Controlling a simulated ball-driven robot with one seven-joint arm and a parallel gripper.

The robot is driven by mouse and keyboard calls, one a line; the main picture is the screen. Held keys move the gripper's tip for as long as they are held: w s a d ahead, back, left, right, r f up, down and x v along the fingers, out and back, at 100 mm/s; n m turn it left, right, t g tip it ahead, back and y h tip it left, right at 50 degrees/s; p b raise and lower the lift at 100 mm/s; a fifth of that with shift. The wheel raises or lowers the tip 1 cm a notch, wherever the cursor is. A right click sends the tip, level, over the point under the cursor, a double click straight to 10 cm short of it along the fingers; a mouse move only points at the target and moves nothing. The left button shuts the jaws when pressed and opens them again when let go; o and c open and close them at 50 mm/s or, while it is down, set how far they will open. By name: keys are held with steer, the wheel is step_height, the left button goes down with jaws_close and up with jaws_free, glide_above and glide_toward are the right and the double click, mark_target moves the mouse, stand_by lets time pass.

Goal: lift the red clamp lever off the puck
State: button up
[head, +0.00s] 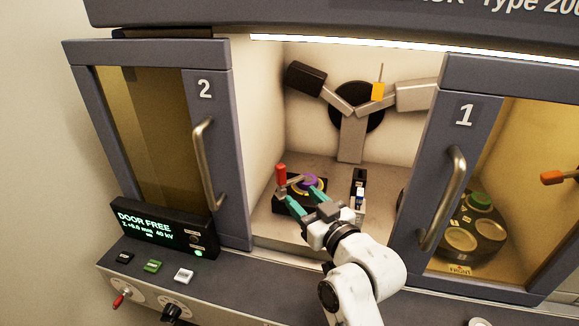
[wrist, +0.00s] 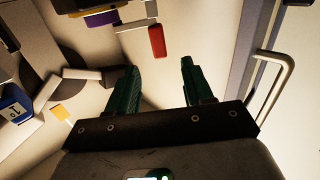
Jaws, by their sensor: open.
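The clamp lever's red handle (head: 281,174) stands upright at the left of a dark block (head: 318,206) inside the open chamber. A purple round puck (head: 309,183) sits on that block, with part of the grey lever beside it. My gripper (head: 305,199) is open and empty, its two teal fingers apart, in front of the block. In the wrist view the red handle (wrist: 157,41) shows beyond the gap between my fingertips (wrist: 158,66), not between them. A purple edge (wrist: 101,19) shows to its left. I cannot tell whether the lever touches the puck.
Door 2 (head: 230,170) is to the left and door 1 (head: 440,180) to the right, with the opening between. A small dark stand (head: 359,180) is right of the block. A grey mechanism with a yellow tab (head: 378,91) is on the back wall. A control panel (head: 215,275) lies in front.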

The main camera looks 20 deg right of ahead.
mark_target(282, 174)
steer(key=w, duration=0.3)
steer(key=w+a+p, duration=0.1)
steer(key=w, duration=0.7)
steer(key=shift+w+a+r, duration=0.15)
steer(key=shift+a+r, duration=0.1)
steer(key=shift+r, duration=0.05)
steer(key=shift+c, duration=0.5)
jaws_close()
